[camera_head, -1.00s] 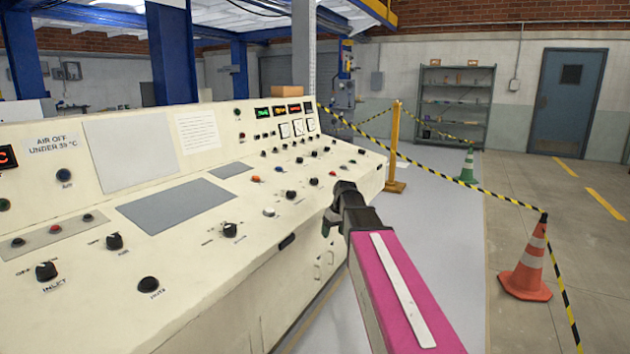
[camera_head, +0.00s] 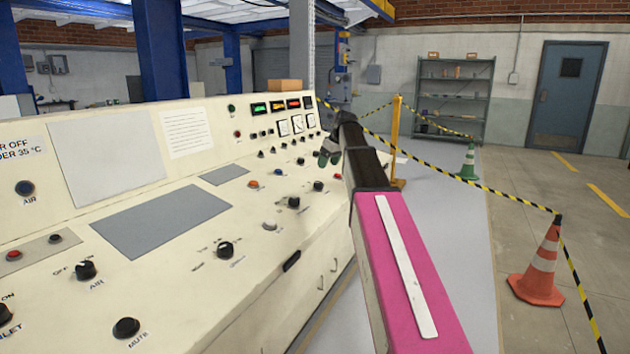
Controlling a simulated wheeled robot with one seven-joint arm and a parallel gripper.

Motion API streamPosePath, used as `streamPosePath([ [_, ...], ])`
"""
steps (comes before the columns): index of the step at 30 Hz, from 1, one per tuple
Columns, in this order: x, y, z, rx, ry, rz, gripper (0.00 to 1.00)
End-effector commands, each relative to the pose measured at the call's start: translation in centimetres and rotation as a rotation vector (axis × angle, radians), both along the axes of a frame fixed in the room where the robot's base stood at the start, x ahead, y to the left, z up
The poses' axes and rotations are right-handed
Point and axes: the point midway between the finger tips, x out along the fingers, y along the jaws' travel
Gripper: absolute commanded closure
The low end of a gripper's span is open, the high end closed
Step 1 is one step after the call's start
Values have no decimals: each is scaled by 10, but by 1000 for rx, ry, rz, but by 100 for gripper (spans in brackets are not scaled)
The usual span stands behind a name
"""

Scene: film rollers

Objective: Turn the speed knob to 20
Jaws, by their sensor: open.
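The cream control console (camera_head: 262,290) fills the left and middle of the view, with many knobs and buttons on its sloping top. I cannot read a speed label, so I cannot tell which knob is the speed knob. A black knob with small labels around it (camera_head: 225,249) sits near the front edge. More black knobs (camera_head: 293,202) and (camera_head: 318,186) lie farther along. My gripper (camera_head: 329,158) is open and shows no object in it. It appears over the far right part of the console, and my arm hides some controls there. I see no contact with a knob.
Nearer knobs are labelled AIR (camera_head: 86,269) and MUTE (camera_head: 126,327). Lit displays (camera_head: 276,106) and white dials (camera_head: 297,124) line the upright back panel. A yellow post (camera_head: 396,135), striped tape and an orange cone (camera_head: 540,266) stand right of the console.

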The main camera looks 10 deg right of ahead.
Motion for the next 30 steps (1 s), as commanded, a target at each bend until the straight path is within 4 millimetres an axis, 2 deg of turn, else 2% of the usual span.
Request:
streamPosePath([
  [5, 3, 4, -11, 0, 0, 2, 31],
  [19, 23, 26, -82, 0, 1, 0, 31],
  [24, 27, 30, -95, 0, 0, 1, 31],
  [30, 28, 31, -99, 0, -1, 1, 31],
])
